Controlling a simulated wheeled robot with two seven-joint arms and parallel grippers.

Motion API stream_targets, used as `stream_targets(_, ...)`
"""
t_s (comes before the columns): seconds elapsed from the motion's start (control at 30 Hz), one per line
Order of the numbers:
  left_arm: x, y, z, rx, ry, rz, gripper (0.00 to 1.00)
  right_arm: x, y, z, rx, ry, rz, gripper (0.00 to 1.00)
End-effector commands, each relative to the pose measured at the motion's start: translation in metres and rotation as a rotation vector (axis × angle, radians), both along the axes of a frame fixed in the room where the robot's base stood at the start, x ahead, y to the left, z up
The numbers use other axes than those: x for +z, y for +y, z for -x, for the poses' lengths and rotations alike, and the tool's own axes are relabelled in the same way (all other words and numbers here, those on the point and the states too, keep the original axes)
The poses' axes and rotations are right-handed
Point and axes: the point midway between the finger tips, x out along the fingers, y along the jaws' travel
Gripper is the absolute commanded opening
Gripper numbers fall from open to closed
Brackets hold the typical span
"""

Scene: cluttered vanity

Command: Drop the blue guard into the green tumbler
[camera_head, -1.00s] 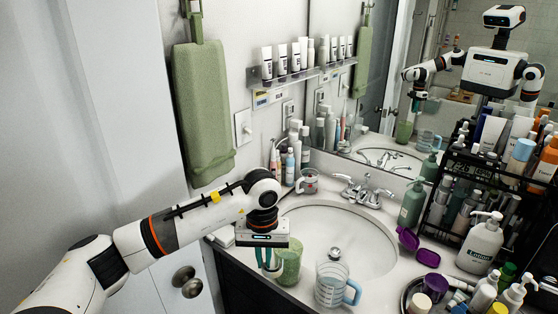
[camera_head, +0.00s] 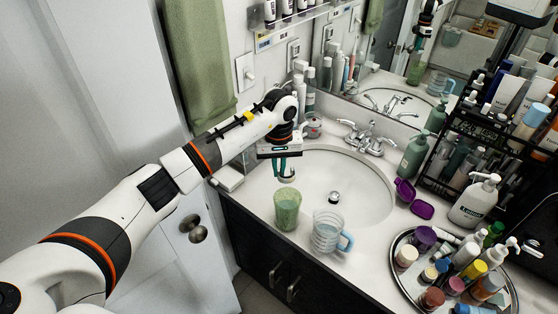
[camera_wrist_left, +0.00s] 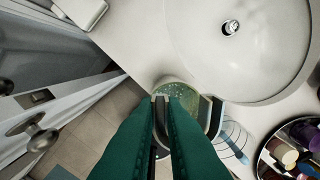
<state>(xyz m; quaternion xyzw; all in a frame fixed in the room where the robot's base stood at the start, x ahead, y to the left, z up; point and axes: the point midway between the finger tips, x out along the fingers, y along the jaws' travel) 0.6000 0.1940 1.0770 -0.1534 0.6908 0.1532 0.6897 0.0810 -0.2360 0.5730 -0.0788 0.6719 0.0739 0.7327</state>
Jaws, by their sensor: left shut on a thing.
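The green tumbler (camera_head: 287,210) stands upright on the counter at the front left of the sink. In the left wrist view its speckled green inside (camera_wrist_left: 185,93) shows beyond my fingers, partly covered by them. My left gripper (camera_head: 284,170) points down just above and slightly behind the tumbler in the head view. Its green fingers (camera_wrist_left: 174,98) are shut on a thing. A dark curved piece with a pale edge (camera_wrist_left: 217,113) shows beside the fingertips; I take it for the blue guard, though its colour is unclear. My right gripper is not in view.
A clear mug with a blue handle (camera_head: 328,231) stands right of the tumbler. The sink basin (camera_head: 362,185) lies behind it. A purple open case (camera_head: 421,209) and a crowded round tray (camera_head: 400,290) are to the right. The counter's front edge is close.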

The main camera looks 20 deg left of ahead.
Motion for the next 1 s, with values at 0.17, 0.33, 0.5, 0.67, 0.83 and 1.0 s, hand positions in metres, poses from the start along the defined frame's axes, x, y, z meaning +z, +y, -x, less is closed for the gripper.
stream_targets(0.17,-0.0098,-0.0002,0.0,0.001,0.0,0.0,0.0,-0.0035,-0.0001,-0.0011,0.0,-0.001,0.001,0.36)
stream_targets(0.33,-0.0102,-0.0002,-0.0001,0.0,0.0,0.0,0.0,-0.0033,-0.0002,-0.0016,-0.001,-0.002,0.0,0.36)
stream_targets(0.5,-0.0102,-0.0001,0.0001,0.0,0.0,0.0,0.19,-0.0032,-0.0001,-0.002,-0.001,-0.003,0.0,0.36)
stream_targets(0.67,-0.0101,0.0,0.0001,0.0,0.0,0.0,0.35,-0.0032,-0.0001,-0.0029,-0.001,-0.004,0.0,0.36)
stream_targets(0.83,-0.0101,0.0,0.0,0.0,0.0,-0.001,0.35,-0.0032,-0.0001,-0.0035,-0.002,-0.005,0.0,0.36)
stream_targets(1.0,-0.0021,0.0004,-0.0008,-0.001,-0.003,-0.001,0.35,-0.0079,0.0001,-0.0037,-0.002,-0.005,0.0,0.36)
